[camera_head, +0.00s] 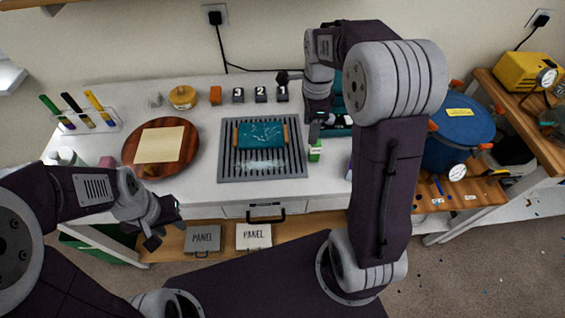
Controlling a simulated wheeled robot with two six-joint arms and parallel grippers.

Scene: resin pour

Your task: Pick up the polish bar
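A small green block with a pale label (315,151), which may be the polish bar, stands at the right edge of the grey slatted rack. My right gripper (315,124) is directly above it, pointing down. Its fingers are small and dark here, so I cannot tell whether they touch the block or how far apart they are.
The slatted rack (228,172) carries a teal panel (260,134). A round wooden board (188,160) with a paper sheet lies left. Numbered dark blocks (260,94) stand behind. A blue pot (458,140) is at the right. My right arm hides part of the table.

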